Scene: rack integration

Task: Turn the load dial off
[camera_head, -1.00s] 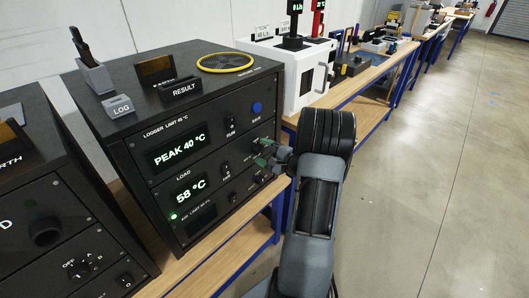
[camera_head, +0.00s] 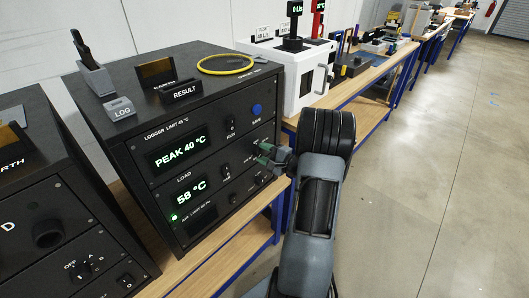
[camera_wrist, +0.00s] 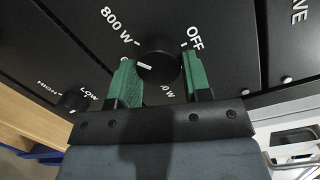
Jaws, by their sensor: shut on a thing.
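The load dial (camera_wrist: 158,62) is a round black knob with a white pointer line on the dark front panel. In the wrist view its pointer is toward the left finger, away from the OFF label (camera_wrist: 195,38) at upper right. An 800 W label is at upper left, and another label below the dial is partly hidden. My gripper (camera_wrist: 159,72) has its two green fingers shut on the dial, one on each side. In the head view my gripper (camera_head: 268,154) is at the right part of the panel and hides the dial.
The logger cabinet (camera_head: 222,105) shows PEAK 40 °C and a load readout of 58 °C with a green light. Smaller knobs and switches sit close by; a HIGH/LOW knob (camera_wrist: 75,100) is at lower left in the wrist view. A white box (camera_head: 305,85) stands behind. The floor at right is clear.

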